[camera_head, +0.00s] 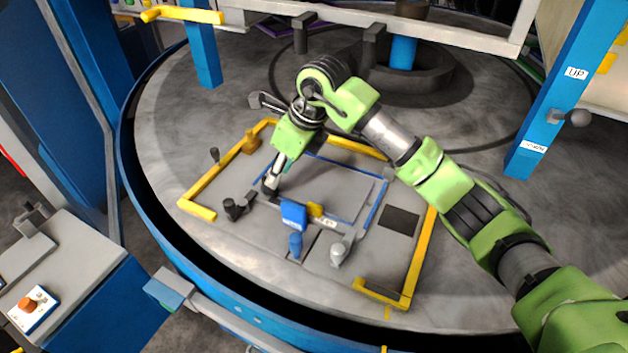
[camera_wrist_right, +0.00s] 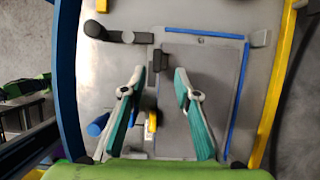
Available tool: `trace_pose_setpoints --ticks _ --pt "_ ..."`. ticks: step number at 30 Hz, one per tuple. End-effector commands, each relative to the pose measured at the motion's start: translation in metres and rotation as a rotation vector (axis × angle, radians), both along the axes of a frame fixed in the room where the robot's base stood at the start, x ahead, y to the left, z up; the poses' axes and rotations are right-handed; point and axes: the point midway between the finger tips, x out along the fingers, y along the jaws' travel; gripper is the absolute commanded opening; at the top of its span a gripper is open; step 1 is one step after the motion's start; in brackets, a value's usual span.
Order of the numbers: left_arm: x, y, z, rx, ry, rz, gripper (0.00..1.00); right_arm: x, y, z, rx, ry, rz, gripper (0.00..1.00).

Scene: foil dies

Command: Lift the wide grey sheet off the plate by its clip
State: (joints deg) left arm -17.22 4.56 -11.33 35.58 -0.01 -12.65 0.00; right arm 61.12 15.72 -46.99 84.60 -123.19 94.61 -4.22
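The wide grey sheet (camera_head: 335,185) lies flat on the plate (camera_head: 225,185), with blue strips along part of its border. In the right wrist view, the sheet (camera_wrist_right: 215,85) is at centre right. A small dark block (camera_wrist_right: 182,60), which looks like its clip, sits at the sheet's edge just beyond my right fingertips. My right gripper (camera_head: 273,180) points down at the sheet's left end in the head view. In the right wrist view, my right gripper (camera_wrist_right: 160,75) is open, its teal-padded fingers apart with nothing held between them. My left gripper is not in view.
A blue block (camera_head: 293,213) with a yellow part (camera_head: 315,210) stands at the sheet's near edge. A black clamp (camera_head: 235,207) is to the left, a grey knob (camera_head: 338,252) in front. Yellow rails (camera_head: 420,258) border the plate. Blue posts (camera_head: 555,90) rise around the round table.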

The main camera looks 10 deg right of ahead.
Motion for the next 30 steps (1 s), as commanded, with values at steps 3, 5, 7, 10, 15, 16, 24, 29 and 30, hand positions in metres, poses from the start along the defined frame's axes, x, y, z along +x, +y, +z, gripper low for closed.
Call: trace_pose_setpoints --ticks 3,5,7,10,15,16,24,29,30 --pt "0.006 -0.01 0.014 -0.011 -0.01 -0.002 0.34 0.0 0.007 -0.009 0.001 0.007 0.0 0.29" --pt "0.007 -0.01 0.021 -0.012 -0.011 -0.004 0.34 0.001 0.01 -0.016 0.0 0.007 0.0 0.29" --pt "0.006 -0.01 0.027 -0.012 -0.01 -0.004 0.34 0.002 0.014 -0.025 0.0 0.007 0.0 0.29" --pt "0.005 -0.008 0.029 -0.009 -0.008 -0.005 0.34 0.006 0.017 -0.039 0.0 0.005 0.0 0.29" --pt "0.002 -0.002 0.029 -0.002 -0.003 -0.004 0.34 0.008 0.019 -0.046 0.0 0.001 0.0 0.29" --pt "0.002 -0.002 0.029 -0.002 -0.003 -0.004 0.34 0.008 0.019 -0.046 0.0 0.001 0.0 0.29" --pt "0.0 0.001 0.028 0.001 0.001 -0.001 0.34 0.008 0.019 -0.046 0.0 0.001 0.0 0.0" --pt "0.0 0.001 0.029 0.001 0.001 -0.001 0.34 0.009 0.019 -0.045 0.0 0.0 0.001 0.0" --pt "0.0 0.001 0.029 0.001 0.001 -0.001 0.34 0.009 0.019 -0.045 0.0 0.0 0.001 0.0"
